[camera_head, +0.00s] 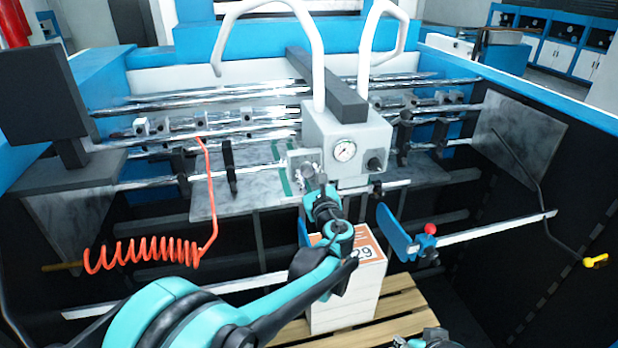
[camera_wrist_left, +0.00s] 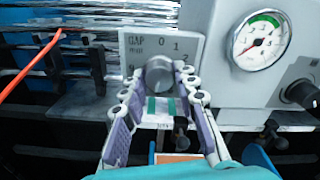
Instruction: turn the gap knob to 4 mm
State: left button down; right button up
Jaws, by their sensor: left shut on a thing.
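The gap knob (camera_wrist_left: 160,72) is a round grey knob on a light plate (camera_wrist_left: 135,45) marked "GAP mm". On the plate I can read 0 and 1 above the knob; most other numbers are hidden by the fingers, and I cannot make out a pointer. My left gripper (camera_wrist_left: 160,84) has its fingers on both sides of the knob and is shut on it. In the head view my left gripper (camera_head: 319,188) reaches up to the plate (camera_head: 304,160) and hides most of the knob. The fingers of my right gripper are not in view.
A pressure gauge (camera_head: 344,151) and a black knob (camera_head: 375,165) sit on the grey box right of the plate. A coiled orange hose (camera_head: 145,253) hangs left. A blue lever with a red ball (camera_head: 430,228) stands right.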

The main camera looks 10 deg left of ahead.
pick_arm(q)
jog(key=n+b, duration=0.1)
jog(key=n, duration=0.2)
jog(key=shift+n, duration=0.4)
jog(key=n, duration=0.3)
jog(key=shift+n+b, duration=0.3)
jog(key=n, duration=0.3)
jog(key=shift+n, duration=0.3)
jog(key=shift+n+b, duration=0.45)
jog(key=shift+n, duration=1.25)
jog(key=shift+r, duration=0.1)
jog(key=c, duration=1.2)
grip_release()
jog(key=shift+o, duration=0.2)
